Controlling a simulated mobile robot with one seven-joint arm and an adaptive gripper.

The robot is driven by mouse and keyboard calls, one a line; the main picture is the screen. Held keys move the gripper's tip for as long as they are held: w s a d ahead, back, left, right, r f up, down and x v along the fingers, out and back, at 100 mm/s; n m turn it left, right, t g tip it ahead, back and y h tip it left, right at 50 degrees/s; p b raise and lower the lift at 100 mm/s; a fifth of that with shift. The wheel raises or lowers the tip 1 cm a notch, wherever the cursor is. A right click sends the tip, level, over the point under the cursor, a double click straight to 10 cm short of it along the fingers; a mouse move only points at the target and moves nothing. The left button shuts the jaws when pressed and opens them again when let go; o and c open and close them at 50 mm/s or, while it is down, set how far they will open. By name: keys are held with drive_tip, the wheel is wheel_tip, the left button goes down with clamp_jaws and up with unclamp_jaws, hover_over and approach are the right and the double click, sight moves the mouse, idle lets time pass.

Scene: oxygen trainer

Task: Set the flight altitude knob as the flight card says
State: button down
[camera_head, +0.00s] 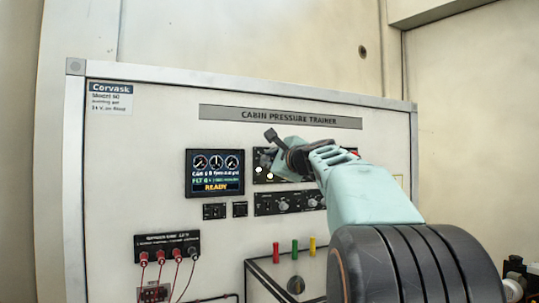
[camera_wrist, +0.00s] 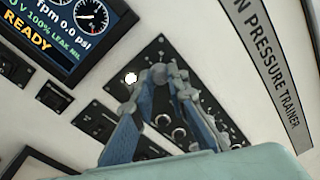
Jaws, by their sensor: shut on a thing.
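The cabin pressure trainer (camera_head: 140,130) is an upright light panel. Its upper black control strip (camera_head: 260,179) is partly covered by my gripper (camera_head: 286,165). In the wrist view my gripper (camera_wrist: 164,80) has its blue-grey fingers closed together at that strip (camera_wrist: 110,88), shut on a knob. The fingers hide the knob, its pointer and most nearby lettering, so I cannot read its label or setting. The display (camera_head: 215,173) reads READY in yellow below three dials; it also shows in the wrist view (camera_wrist: 68,32). I cannot make out a readable flight card.
A lower knob strip (camera_head: 270,203) sits under the upper one. Small switches (camera_head: 214,211) lie below the display. Red connectors with cables (camera_head: 160,255) are at lower left. Red, green and yellow posts (camera_head: 295,247) stand on a box below.

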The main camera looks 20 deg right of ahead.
drive_tip(key=shift+m+p, duration=0.35)
drive_tip(key=shift+m, duration=0.45)
drive_tip(key=shift+f, duration=0.1)
drive_tip(key=c, duration=1.9)
unclamp_jaws()
drive_tip(key=shift+s+a, duration=0.1)
drive_tip(key=shift+s, duration=3.7)
